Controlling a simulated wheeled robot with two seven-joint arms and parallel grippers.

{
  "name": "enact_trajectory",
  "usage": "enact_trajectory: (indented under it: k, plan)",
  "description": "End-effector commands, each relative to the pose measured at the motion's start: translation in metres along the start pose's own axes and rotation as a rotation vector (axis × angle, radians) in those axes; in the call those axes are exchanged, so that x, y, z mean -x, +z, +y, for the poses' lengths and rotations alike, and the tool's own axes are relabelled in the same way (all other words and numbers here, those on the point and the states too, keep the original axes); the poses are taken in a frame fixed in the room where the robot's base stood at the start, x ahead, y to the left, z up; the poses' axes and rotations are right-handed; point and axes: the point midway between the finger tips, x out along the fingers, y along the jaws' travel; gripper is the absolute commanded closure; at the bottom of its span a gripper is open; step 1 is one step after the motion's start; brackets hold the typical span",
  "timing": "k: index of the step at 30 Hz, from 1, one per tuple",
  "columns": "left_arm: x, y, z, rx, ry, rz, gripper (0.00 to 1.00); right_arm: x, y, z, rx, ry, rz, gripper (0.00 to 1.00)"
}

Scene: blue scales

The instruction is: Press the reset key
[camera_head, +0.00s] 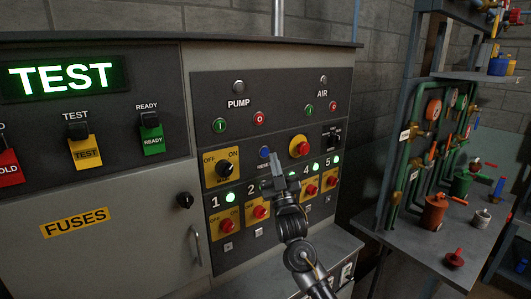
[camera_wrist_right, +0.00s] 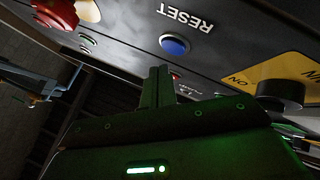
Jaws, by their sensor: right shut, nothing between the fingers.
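The reset key is a round blue button (camera_head: 265,152) on the dark control panel, with a white label under it that my gripper partly covers in the head view. In the right wrist view the blue reset key (camera_wrist_right: 175,45) shows clear beside the word RESET, which appears upside down. My right gripper (camera_head: 270,158) is shut and empty, with its fingertips close below and right of the key in the head view. In the right wrist view the shut fingers (camera_wrist_right: 160,75) point at the panel just beside the key; whether they touch the panel I cannot tell. My left gripper is not in view.
A yellow-backed OFF/ON rotary switch (camera_head: 223,168) is left of the key and a red emergency button (camera_head: 300,146) is right. PUMP and AIR buttons sit above. Numbered red switches (camera_head: 227,226) line the row below. A cluttered bench (camera_head: 465,205) stands at right.

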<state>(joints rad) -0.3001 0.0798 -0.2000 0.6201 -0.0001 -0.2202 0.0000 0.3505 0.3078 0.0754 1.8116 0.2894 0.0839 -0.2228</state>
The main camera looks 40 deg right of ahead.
Motion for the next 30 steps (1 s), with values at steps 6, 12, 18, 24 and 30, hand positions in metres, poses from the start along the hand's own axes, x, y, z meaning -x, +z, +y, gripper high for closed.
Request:
enact_trajectory:
  k: [6,12,18,24,30]
  plan:
    - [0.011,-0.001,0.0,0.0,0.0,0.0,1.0,0.014,-0.013,0.012,0.0,0.0,0.0,1.0]
    - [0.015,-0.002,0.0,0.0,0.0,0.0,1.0,0.025,-0.02,0.019,0.0,0.0,0.0,1.0]
    - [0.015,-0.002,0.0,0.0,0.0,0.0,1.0,0.027,-0.021,0.021,0.0,0.001,0.001,1.0]
    - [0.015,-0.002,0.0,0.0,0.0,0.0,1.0,0.027,-0.021,0.021,0.0,0.001,0.001,1.0]
    - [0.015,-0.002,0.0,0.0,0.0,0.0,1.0,0.027,-0.021,0.02,0.0,0.0,0.001,1.0]
